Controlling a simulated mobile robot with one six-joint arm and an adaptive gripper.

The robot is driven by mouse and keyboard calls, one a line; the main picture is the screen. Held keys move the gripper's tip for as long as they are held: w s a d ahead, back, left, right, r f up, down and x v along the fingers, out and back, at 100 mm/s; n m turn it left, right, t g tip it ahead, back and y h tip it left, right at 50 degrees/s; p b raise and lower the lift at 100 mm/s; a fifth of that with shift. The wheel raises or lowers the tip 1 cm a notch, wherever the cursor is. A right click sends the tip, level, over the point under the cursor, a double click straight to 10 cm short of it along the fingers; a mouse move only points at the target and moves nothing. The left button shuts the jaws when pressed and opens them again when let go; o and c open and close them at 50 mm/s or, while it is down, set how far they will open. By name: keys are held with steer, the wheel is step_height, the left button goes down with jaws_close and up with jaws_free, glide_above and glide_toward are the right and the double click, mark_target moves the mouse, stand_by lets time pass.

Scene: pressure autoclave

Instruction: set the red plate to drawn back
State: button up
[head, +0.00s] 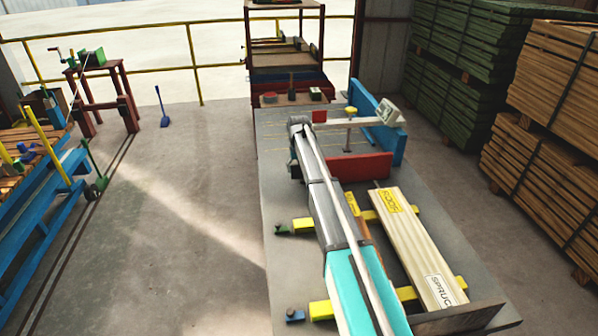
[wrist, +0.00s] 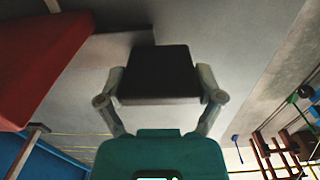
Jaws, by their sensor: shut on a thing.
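The red plate (head: 360,166) stands on edge on the grey table, just right of my arm in the head view; its left end is hidden by the arm. A large red face fills the upper left of the wrist view (wrist: 38,60). My gripper (wrist: 160,76) has its two fingers on either side of a dark, flat-faced block (wrist: 160,64) and is shut on it. Whether this block joins the red plate cannot be told. In the head view my arm hides the fingers.
A blue fence (head: 388,130) stands right of the red plate. A pale spruce board (head: 418,245) lies across yellow supports on the grey table (head: 275,190). A small box (head: 389,112) is beside the fence.

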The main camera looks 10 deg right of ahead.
steer(key=shift+w, duration=0.3)
steer(key=o, duration=1.1)
steer(key=shift+c, duration=0.2)
steer(key=shift+s, duration=0.2)
